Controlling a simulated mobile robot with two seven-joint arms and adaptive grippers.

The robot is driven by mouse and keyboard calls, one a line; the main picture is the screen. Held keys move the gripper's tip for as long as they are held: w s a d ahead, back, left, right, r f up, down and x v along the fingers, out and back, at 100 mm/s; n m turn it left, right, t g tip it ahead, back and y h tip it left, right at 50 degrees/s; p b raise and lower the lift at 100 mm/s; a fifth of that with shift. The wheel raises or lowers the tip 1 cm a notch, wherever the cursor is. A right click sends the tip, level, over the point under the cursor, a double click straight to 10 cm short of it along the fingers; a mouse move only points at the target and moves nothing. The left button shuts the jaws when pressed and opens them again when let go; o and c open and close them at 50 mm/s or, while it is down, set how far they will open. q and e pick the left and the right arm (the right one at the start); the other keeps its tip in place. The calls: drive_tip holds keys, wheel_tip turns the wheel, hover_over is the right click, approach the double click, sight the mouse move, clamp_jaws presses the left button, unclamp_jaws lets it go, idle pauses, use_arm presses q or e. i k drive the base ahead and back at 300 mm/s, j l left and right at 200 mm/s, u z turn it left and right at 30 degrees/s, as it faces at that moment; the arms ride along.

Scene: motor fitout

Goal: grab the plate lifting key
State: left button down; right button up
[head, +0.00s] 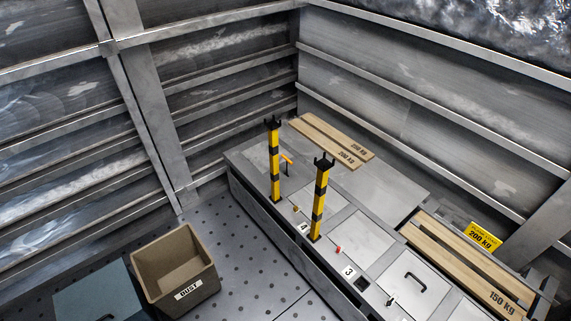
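Neither of my grippers shows in the head view, so nothing is seen touching the handle.
Two yellow-and-black forked posts (275,160) (319,200) rise from the long bench with numbered plates (330,236). A black handle (415,281) sits on one plate. Wooden slats (330,138) lie behind. A brown dust bin (172,262) and a blue-grey box (92,290) stand on the perforated floor.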

sight(287, 159)
drive_tip(key=i+j+z, duration=0.3)
drive_tip(key=i+j, duration=0.25)
drive_tip(key=i+j+z, duration=0.3)
drive_tip(key=i+j, duration=0.25)
drive_tip(key=j, duration=0.15)
